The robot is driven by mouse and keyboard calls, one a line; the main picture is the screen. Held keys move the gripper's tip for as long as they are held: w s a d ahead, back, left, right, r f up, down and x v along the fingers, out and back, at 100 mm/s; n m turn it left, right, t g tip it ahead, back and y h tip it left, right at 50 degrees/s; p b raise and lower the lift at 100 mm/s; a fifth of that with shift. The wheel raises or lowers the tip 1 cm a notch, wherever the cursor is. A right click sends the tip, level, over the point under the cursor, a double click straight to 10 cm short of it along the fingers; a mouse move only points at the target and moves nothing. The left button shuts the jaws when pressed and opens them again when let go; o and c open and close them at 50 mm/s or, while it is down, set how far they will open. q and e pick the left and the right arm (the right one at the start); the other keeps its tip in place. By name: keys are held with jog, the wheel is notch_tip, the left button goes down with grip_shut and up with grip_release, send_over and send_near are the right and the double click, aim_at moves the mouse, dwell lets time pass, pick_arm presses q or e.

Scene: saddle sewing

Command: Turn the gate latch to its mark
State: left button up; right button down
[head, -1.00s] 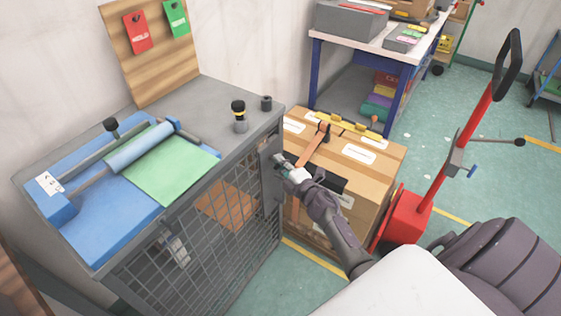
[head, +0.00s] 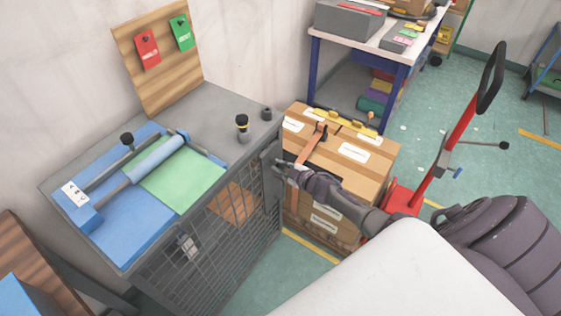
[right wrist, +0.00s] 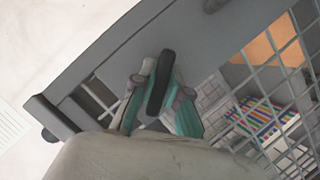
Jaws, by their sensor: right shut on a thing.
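The grey mesh gate (head: 215,245) forms the front of a grey cabinet. The latch shows in the right wrist view as a dark, rounded lever (right wrist: 160,82), standing tilted a little from upright in that picture. My right gripper (head: 281,166) is at the gate's upper right corner in the head view. In the right wrist view its teal fingers (right wrist: 158,108) are on either side of the lever, shut on it. The gripper hides the latch in the head view. I cannot make out the mark. My left gripper is not in view.
A blue tray (head: 125,240) with a roller and green sheet is on the cabinet top. Beside the gate stands a strapped carton (head: 370,185). A red hand truck (head: 462,125) is at the right. The floor in front of the gate is clear.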

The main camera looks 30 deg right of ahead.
jog(key=shift+d+m+g+y, duration=0.1)
jog(key=shift+m+g+y, duration=0.3)
jog(key=shift+m+y, duration=0.5)
jog(key=shift+m+g+y, duration=0.3)
jog(key=shift+m, duration=0.8)
jog(key=c, duration=1.2)
grip_release()
jog(key=shift+o, duration=0.2)
jog(key=shift+s+d+r, duration=0.1)
jog(key=shift+s+d, duration=0.05)
jog(key=shift+s, duration=0.25)
jog(key=v, duration=1.1)
